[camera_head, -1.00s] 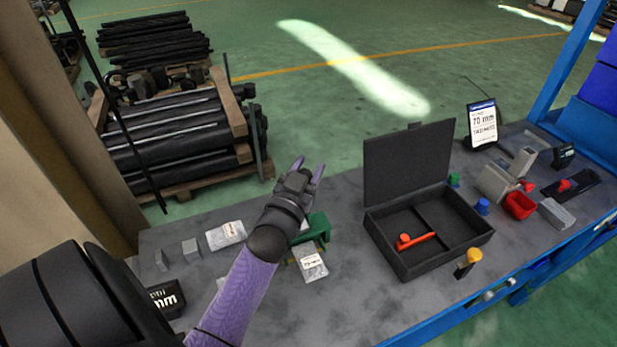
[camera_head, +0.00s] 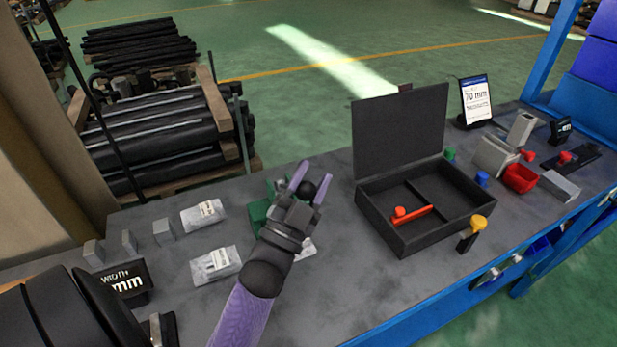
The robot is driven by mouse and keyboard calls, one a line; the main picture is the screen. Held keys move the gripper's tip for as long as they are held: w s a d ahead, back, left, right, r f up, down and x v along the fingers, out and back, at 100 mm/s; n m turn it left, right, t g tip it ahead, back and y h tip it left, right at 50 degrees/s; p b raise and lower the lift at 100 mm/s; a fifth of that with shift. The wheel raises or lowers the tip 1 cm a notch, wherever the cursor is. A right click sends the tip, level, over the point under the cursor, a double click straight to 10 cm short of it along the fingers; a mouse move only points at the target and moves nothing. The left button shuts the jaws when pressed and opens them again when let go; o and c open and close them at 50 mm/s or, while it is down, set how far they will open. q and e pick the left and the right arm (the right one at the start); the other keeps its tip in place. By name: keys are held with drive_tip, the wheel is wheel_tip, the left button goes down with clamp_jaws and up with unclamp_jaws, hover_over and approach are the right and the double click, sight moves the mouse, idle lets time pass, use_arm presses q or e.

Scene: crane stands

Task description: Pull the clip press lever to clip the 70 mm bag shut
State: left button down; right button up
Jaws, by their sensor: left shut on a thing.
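The green clip press (camera_head: 259,213) stands on the grey bench, largely hidden behind my left gripper. My left gripper (camera_head: 315,174) is shut on the black ball knob (camera_head: 308,189) of the press lever, with a purple finger on each side. A pale bag (camera_head: 306,249) shows only partly beside my left wrist, next to the press; its label and whether it is in the press jaws are hidden. A sign (camera_head: 476,100) at the back right reads 70 mm. My right gripper is out of view.
Two more labelled bags (camera_head: 203,215) (camera_head: 216,264) lie left of the press, near small grey blocks (camera_head: 163,231) and a width display (camera_head: 125,281). An open black case (camera_head: 412,237) holding a red tool (camera_head: 412,213) stands to the right. A yellow-topped item (camera_head: 478,222) is beside it.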

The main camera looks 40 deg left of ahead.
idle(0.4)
use_arm(q)
drive_tip(key=shift+c, duration=1.3)
unclamp_jaws()
drive_tip(key=b+v, duration=0.1)
drive_tip(key=v, duration=0.9)
drive_tip(key=shift+f, duration=0.1)
